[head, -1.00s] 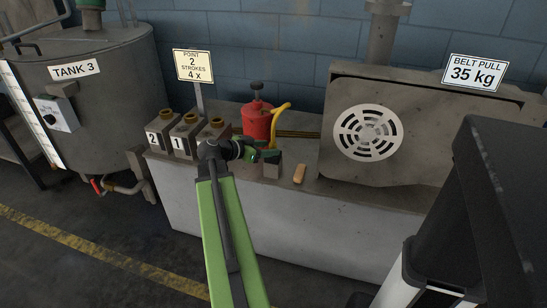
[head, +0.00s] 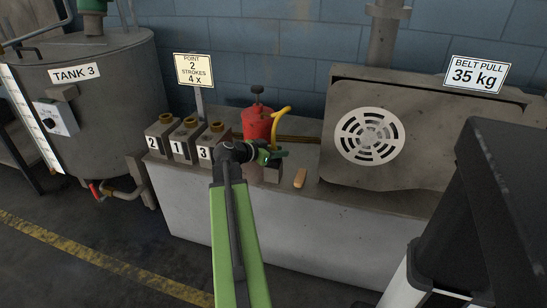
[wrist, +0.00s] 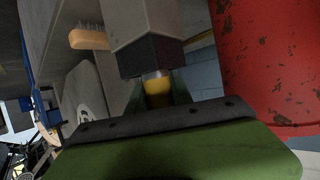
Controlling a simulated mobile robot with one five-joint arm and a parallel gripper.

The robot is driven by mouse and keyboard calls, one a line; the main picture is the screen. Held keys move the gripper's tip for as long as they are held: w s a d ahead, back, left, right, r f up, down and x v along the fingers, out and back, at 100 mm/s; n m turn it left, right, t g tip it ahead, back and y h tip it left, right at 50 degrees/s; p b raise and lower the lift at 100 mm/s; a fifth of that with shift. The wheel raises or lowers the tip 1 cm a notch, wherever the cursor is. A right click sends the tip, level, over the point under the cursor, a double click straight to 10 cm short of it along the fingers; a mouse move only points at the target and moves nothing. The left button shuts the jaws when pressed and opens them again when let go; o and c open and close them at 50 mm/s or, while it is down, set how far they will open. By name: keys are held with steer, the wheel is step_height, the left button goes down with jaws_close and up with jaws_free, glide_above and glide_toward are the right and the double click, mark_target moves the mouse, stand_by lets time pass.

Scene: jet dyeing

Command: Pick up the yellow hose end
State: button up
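The yellow hose (head: 282,112) arcs up beside the red pump can (head: 257,122) and comes down at a small grey block. In the wrist view its yellow end (wrist: 158,90) shows between my two dark green fingers, just by the black face of the grey block (wrist: 148,28). My gripper (head: 272,155) is at this block in the head view and hides the hose end there. The fingers (wrist: 158,97) lie on both sides of the yellow end. I cannot tell whether they press on it or leave a small gap.
A wooden-handled brush (head: 300,178) lies right of the block. Several numbered blocks (head: 188,140) with brass tops stand to the left, with a sign behind. The machine housing (head: 420,130) stands to the right on the same bench (head: 260,225). In the wrist view the red can (wrist: 270,60) is close on the right.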

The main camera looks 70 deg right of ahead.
jaws_close()
steer(key=shift+r, duration=0.1)
